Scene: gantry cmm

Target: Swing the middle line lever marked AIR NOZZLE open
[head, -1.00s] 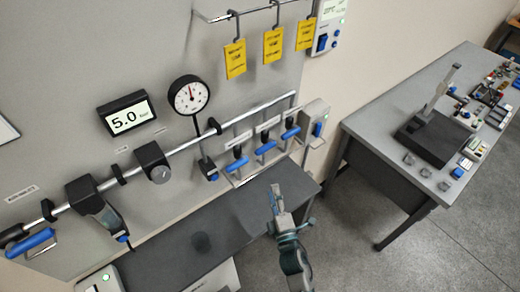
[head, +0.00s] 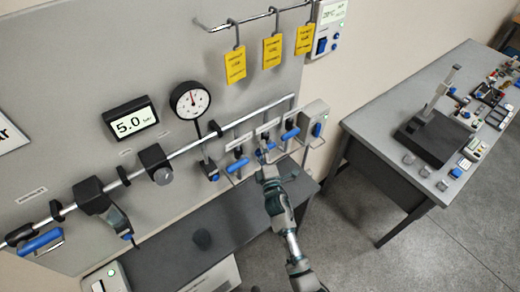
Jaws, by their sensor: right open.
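Three blue-handled line levers hang below the sloping metal pipe on the wall panel. The left lever (head: 238,166) and the right lever (head: 290,134) show clearly. The middle lever is mostly hidden behind my right gripper; its pale label plate (head: 267,126) shows above, too small to read. My right gripper (head: 264,149) is open, with its fingertips at the middle lever's place, between the two other levers. I cannot tell whether the fingers touch the handle or stand around it. My left gripper is not in view.
A round gauge (head: 190,100) and a 5.0 display (head: 131,122) are on the panel. Yellow tags (head: 272,50) hang above the levers. A dark bench (head: 165,255) runs below the panel. A grey table (head: 375,120) with devices stands at right.

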